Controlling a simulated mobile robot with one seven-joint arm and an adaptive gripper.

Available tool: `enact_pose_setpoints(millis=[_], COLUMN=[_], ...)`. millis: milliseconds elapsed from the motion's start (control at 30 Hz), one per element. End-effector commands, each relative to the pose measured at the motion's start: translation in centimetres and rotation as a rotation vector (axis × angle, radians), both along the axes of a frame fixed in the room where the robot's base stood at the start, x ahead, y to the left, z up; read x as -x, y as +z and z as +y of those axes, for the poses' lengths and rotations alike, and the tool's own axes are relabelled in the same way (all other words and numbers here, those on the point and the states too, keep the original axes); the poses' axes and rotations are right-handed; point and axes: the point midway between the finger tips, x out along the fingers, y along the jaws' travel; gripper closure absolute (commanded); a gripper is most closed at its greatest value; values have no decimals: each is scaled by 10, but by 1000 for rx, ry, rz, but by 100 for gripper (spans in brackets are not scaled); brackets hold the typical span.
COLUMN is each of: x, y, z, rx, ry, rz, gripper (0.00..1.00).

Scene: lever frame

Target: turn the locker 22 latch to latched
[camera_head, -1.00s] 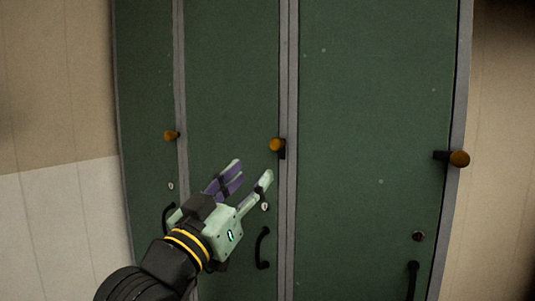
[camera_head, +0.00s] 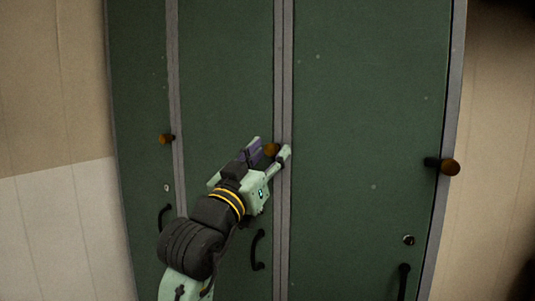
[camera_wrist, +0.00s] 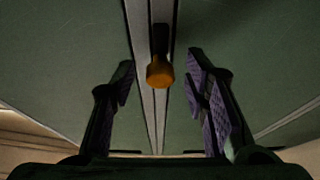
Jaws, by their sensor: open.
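Three amber-knobbed latches show on the green lockers; no locker number is readable, so I cannot tell by label which is 22. The middle latch (camera_head: 270,150) sits at the grey strip between the middle and right doors. My gripper (camera_head: 269,148) is open, with its fingers at either side of this knob. In the wrist view the amber knob (camera_wrist: 159,72) lies between the open fingers (camera_wrist: 160,85), apart from both, with a dark piece behind it. In the head view the fingers partly hide the latch, so its turn is hard to judge.
The left latch (camera_head: 165,138) and right latch (camera_head: 450,166) stick out from their doors. Black handles (camera_head: 258,250) and (camera_head: 404,281) are lower down, with a round lock (camera_head: 408,240) on the right door. A pale wall (camera_head: 60,215) is at left.

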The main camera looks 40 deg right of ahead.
Motion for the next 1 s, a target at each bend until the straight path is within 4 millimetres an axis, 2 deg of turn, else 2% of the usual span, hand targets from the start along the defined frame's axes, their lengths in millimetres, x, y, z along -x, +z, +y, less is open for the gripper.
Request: enact_pose_setpoints(millis=[67, 633, 1000], x=[0, 0, -1], y=[0, 0, 0], z=[0, 1, 1], rx=[0, 0, -11], ry=[0, 1, 2], rz=[0, 0, -30], gripper=[62, 100, 100])
